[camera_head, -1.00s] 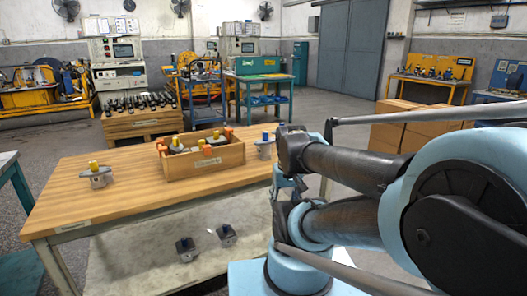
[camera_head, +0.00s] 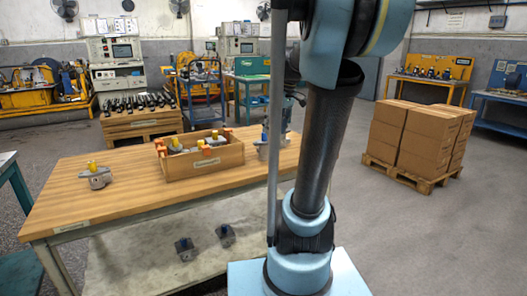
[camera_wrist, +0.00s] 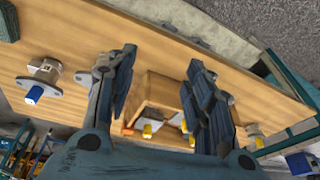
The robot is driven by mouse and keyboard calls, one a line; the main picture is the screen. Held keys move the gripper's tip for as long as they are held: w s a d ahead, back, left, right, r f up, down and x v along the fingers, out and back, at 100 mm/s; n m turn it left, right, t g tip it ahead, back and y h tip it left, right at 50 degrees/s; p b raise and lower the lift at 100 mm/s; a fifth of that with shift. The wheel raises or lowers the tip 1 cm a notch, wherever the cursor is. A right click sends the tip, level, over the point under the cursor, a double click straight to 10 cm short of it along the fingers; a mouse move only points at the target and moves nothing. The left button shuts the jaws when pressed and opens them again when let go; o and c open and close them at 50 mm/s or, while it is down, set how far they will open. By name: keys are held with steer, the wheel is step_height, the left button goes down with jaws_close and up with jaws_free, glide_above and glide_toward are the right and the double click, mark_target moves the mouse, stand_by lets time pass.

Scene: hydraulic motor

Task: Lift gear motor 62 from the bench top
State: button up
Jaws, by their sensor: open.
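Which motor is number 62 cannot be read. A grey motor with a blue cap (camera_head: 263,150) stands on the bench top (camera_head: 110,204), right of the wooden crate, partly hidden by my arm in the head view. It shows at the left of the wrist view (camera_wrist: 42,80), apart from my fingers. A grey motor with a yellow cap (camera_head: 97,177) stands on the bench's left part; it shows at the right in the wrist view (camera_wrist: 254,134). My gripper (camera_wrist: 162,62) is open and empty, its fingers spread in front of the crate in the wrist view.
The wooden crate (camera_head: 206,163) on the bench holds several motors with yellow and orange parts. Two dark-topped motors sit on the lower shelf (camera_head: 140,262). Boxes on a pallet (camera_head: 420,178) stand at right. The bench between the left motor and the crate is clear.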

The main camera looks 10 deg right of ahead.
steer(key=w+d+r+n+y, duration=0.1)
steer(key=w+d+r+n, duration=0.15)
steer(key=w, duration=0.55)
steer(key=w+d+r+n, duration=0.2)
steer(key=w+d+r, duration=0.15)
steer(key=w, duration=0.45)
glide_above(263, 145)
steer(key=w+d, duration=0.2)
steer(key=d, duration=0.2)
steer(key=f, duration=1.1)
steer(key=shift+w+a, duration=0.2)
steer(key=shift+a, duration=0.05)
steer(key=shift+a+x, duration=0.1)
steer(key=shift+x, duration=1.2)
steer(key=shift+a+x, duration=0.15)
steer(key=shift+x, duration=1.2)
steer(key=shift+s+r, duration=0.1)
steer(key=shift+s, duration=0.05)
jaws_close()
